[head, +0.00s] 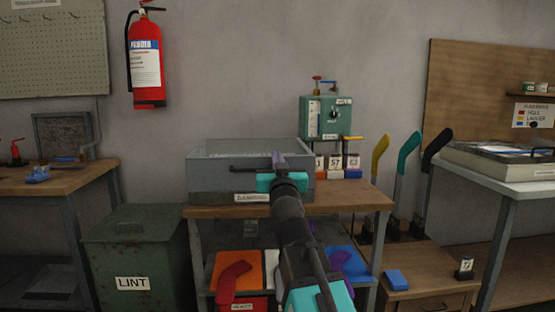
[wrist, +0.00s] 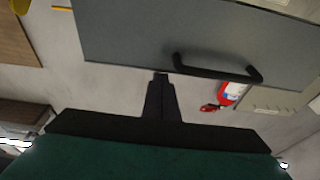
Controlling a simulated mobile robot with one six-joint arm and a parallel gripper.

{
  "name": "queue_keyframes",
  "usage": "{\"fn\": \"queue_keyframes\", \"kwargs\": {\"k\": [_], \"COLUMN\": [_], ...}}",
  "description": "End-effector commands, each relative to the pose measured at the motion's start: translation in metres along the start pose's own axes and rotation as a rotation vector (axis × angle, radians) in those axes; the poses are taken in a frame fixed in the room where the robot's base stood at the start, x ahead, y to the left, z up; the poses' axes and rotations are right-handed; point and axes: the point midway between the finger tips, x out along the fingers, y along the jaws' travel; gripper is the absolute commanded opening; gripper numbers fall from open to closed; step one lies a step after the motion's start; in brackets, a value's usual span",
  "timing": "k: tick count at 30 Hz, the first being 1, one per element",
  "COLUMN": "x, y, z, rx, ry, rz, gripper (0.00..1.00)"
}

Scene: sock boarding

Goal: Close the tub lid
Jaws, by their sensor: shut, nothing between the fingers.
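The grey tub (head: 212,183) stands on the wooden workbench in the head view, with a pale label on its front. A grey panel (wrist: 140,38), apparently the lid, fills the upper part of the wrist view. It has a black bar handle (wrist: 215,73) near its edge. The lid's exact angle is unclear. My gripper (wrist: 160,76) is shut and empty, its tips near the panel's edge and to the left of the handle in the wrist view. I cannot tell whether it touches the panel. In the head view, my arm hides the tub's right part.
A teal machine (head: 326,118) and small numbered blocks (head: 336,165) are at the bench's back right. A green LINT bin (head: 132,257) stands left. Coloured boards (head: 408,155) stand right. A fire extinguisher (head: 146,68) hangs above. The wall area above the tub is clear.

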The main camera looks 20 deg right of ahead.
Motion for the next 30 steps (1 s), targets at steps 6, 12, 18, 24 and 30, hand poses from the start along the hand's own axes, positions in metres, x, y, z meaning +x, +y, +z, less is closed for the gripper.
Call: {"fn": "queue_keyframes", "kwargs": {"k": [6,12,18,24,30], "x": [0.0,0.005,0.01,-0.01,-0.029], "y": [0.001,0.001,0.001,0.001,0.001], "z": [0.005,-0.016,-0.043,-0.04,-0.037], "rx": [0.004,0.002,0.002,0.0,0.001], "ry": [-0.024,-0.015,-0.001,0.002,0.003], "rz": [0.008,0.005,0.002,0.001,0.001], "gripper": [0.0,0.0,0.0,0.0,0.0]}}
